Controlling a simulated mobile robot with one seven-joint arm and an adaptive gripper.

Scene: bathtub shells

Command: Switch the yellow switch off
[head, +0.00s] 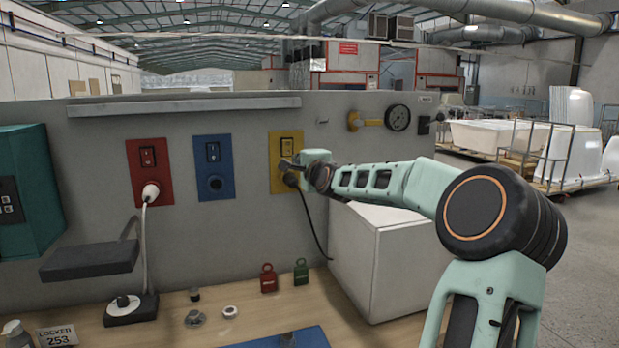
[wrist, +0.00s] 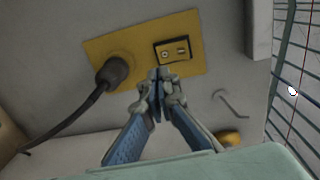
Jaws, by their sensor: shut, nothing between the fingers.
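The yellow switch plate (head: 276,150) is on the grey wall panel, to the right of the blue and red plates. Its rocker switch (head: 287,147) is in the upper part, and a black plug with a cable sits below it. In the wrist view the yellow plate (wrist: 115,45) shows the plug (wrist: 112,73) on the left and the switch (wrist: 173,51) on the right. My gripper (wrist: 160,73) is shut and empty, its fingertips just below the switch's lower edge in the wrist view. I cannot tell whether the fingertips touch the plate. The head view shows my gripper (head: 286,164) in front of the plate.
A red plate (head: 133,180) with a white plug and a blue plate (head: 228,182) with a switch are to the left. A pressure gauge (head: 398,118) is on the right. A white box (head: 401,268) stands below my arm.

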